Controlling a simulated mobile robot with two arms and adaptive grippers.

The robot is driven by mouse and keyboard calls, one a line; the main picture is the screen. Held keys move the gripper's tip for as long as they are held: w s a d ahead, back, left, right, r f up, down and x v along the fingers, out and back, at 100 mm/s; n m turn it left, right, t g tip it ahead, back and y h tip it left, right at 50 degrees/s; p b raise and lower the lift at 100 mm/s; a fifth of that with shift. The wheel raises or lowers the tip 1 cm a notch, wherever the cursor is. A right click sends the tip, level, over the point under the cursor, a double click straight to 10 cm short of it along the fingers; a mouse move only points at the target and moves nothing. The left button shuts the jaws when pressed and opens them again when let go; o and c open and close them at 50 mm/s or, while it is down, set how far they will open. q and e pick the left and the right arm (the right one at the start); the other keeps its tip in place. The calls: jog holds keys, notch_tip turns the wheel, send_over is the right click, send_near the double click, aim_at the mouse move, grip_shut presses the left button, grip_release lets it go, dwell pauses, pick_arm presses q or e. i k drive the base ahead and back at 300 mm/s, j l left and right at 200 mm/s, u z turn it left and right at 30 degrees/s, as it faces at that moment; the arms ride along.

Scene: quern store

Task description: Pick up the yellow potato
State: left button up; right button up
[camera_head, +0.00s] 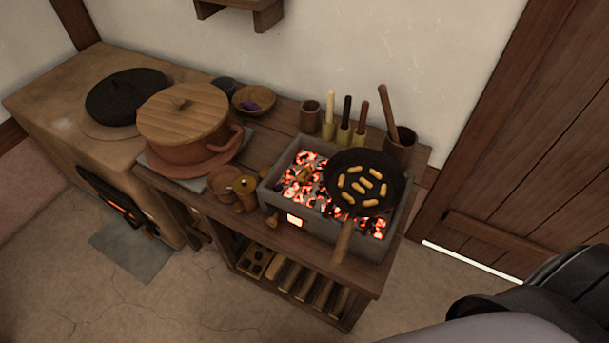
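No thing is clearly a whole yellow potato. Several short golden-yellow pieces (366,183) lie spread in a black frying pan (388,201); I cannot tell whether they are potato. The pan rests over glowing coals (300,178) in a grey brazier (268,195), its wooden handle (343,242) pointing toward the front edge of the wooden table. A part of my own arm fills the lower right corner. Neither of my grippers shows.
A lidded clay pot (183,113) stands on the table's left, near a bowl (262,93) with something purple. Small cups and a jar (244,187) sit before the brazier. Upright-handled tools (345,125) stand behind it. A stove (50,95) is left, a door (540,150) right.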

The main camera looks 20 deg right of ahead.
aim_at(303, 178)
jog(key=i+j, duration=0.15)
jog(key=j, duration=0.2)
jog(key=i+j, duration=0.2)
jog(key=j, duration=0.15)
jog(key=j+z, duration=0.15)
jog(key=z, duration=0.3)
jog(key=i+j+z, duration=0.1)
jog(key=z, duration=0.4)
jog(key=j+z, duration=0.25)
jog(key=z, duration=0.2)
